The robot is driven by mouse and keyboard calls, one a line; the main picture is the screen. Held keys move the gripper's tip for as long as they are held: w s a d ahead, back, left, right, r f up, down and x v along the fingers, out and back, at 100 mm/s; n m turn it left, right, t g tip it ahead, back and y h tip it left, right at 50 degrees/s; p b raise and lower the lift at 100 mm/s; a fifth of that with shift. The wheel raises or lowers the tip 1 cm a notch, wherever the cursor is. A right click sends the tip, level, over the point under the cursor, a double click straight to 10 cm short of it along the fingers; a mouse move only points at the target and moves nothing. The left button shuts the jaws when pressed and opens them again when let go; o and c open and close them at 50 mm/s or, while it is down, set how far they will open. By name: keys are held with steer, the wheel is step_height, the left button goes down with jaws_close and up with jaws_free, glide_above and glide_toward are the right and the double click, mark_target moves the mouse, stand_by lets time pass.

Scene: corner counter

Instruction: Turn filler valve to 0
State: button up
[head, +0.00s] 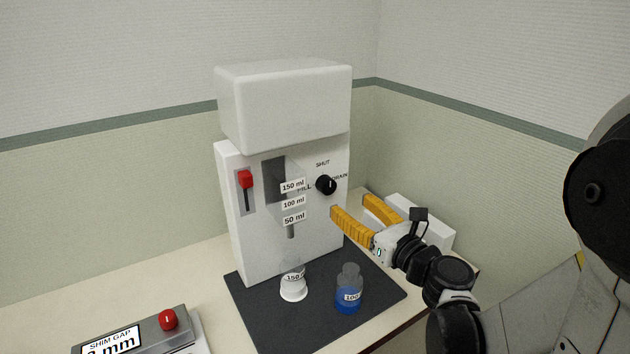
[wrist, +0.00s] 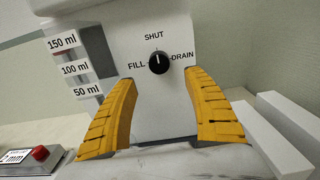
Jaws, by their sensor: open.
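The filler valve is a round black knob (head: 326,185) on the front of a white dispenser (head: 320,231). Around it are the labels FILL at left, SHUT above and DRAIN at right. In the wrist view, the knob (wrist: 159,62) has a small white mark that appears to point up towards SHUT. My gripper (head: 349,204) is open and empty, its yellow fingers spread in front of the panel, a little below and right of the knob. In the wrist view the knob shows just above the gap between the fingertips (wrist: 161,76), apparently untouched.
A red lever (head: 245,179) is on the panel's left, beside a scale of ml labels (head: 293,202). A white-based flask (head: 293,283) and a bottle of blue liquid (head: 349,296) stand on the dark mat (head: 262,320). A shim gap box (head: 185,337) is front left.

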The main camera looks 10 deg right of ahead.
mark_target(330, 189)
steer(key=b+x, duration=0.2)
steer(key=x, duration=0.8)
steer(key=shift+w, duration=0.2)
steer(key=c, duration=1.2)
